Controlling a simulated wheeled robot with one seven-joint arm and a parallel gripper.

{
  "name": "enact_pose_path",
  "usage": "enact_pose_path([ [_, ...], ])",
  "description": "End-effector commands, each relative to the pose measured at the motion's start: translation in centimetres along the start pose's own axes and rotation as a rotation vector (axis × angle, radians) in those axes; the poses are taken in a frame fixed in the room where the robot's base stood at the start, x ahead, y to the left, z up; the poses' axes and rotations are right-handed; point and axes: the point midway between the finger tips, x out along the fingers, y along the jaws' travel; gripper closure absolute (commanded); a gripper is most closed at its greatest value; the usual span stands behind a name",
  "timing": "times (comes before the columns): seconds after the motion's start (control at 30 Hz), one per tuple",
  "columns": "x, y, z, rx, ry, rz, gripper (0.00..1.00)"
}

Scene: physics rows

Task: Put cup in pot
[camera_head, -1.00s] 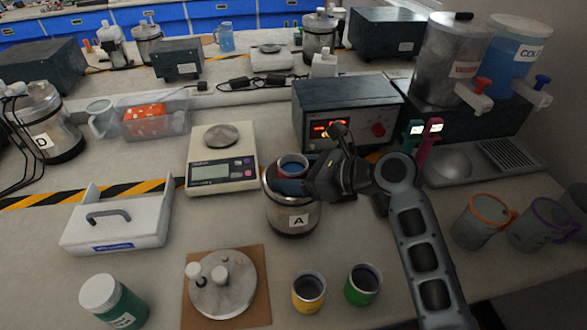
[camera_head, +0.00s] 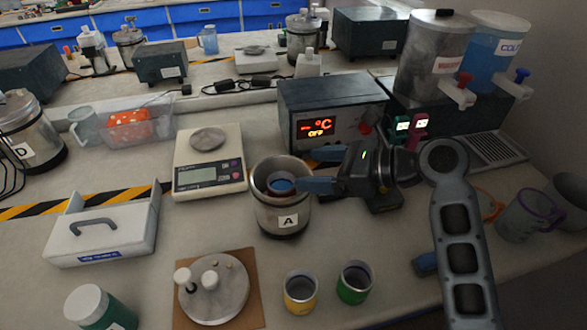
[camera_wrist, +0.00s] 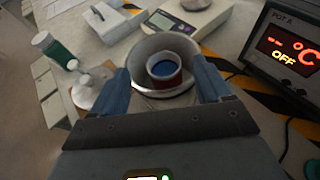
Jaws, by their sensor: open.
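The metal pot marked A (camera_head: 283,215) stands open on the bench in the head view. A small cup with a blue inside (camera_head: 281,183) sits inside the pot. In the wrist view the cup (camera_wrist: 165,70) shows a reddish outer wall and stands within the pot's rim (camera_wrist: 150,45). My gripper (camera_head: 308,184) is at the pot's right side, apart from the cup. In the wrist view its two blue fingers (camera_wrist: 162,85) are spread wide on either side of the pot's opening, with nothing between them gripped.
A yellow cup (camera_head: 300,292) and a green cup (camera_head: 354,283) stand in front of the pot. The pot's lid (camera_head: 213,290) lies on a brown board. A scale (camera_head: 209,178) is left of the pot; a control box (camera_head: 330,108) is behind it.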

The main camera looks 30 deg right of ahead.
Motion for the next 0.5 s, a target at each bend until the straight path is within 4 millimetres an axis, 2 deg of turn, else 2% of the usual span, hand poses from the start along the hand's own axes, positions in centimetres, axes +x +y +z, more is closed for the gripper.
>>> enact_pose_path([
  [0.03,-0.9,0.0,0.0,-0.001,0.001,-0.003,0.23],
  [0.2,-3.0,-0.1,0.0,-0.001,0.000,-0.003,0.23],
  [0.5,-3.8,0.0,0.0,-0.001,0.000,0.001,0.23],
])
